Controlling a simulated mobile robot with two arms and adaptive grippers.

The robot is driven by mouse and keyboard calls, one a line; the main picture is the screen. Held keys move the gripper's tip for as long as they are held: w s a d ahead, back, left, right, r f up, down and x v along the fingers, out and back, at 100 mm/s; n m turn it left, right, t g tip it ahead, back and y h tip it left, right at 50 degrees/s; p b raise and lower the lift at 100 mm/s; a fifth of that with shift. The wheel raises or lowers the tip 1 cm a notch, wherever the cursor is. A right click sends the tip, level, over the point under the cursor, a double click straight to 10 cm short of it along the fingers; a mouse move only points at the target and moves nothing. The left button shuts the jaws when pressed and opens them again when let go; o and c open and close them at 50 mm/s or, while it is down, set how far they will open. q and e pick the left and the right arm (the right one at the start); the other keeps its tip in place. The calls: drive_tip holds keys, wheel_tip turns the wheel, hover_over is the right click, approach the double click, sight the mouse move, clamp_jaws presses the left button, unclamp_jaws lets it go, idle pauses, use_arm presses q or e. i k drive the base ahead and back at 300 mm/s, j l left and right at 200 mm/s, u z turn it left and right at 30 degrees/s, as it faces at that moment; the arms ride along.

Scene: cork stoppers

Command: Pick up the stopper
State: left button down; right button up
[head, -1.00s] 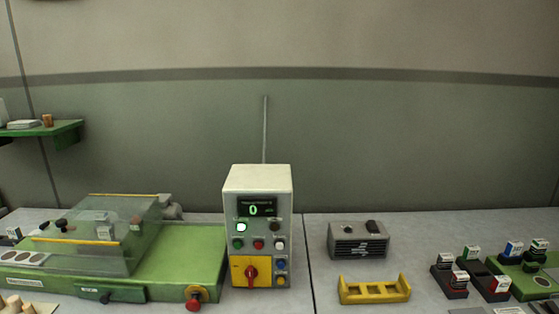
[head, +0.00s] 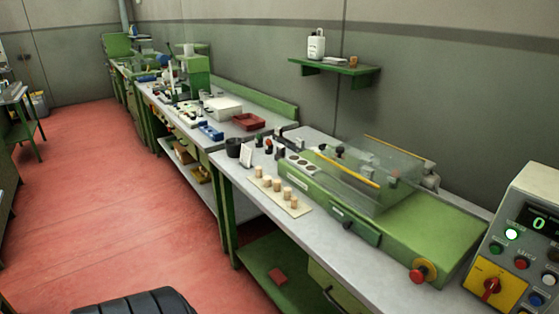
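Several tan cork stoppers stand upright on a pale flat board at the front left edge of the workbench in the head view. The far-left stopper (head: 258,172), one near the middle (head: 277,185) and the nearest stopper (head: 294,202) show clearly. The board (head: 302,210) lies in front of a green machine. Neither of my grippers is in view. I cannot tell which stopper is meant.
The green machine (head: 430,226) with a clear cover and red knob fills the bench behind the board. A control box (head: 520,238) stands at right. Red floor (head: 120,220) is open at left.

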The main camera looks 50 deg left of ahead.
sight(259, 169)
drive_tip(key=u, duration=1.85)
drive_tip(key=i+z, duration=0.1)
drive_tip(key=i, duration=0.25)
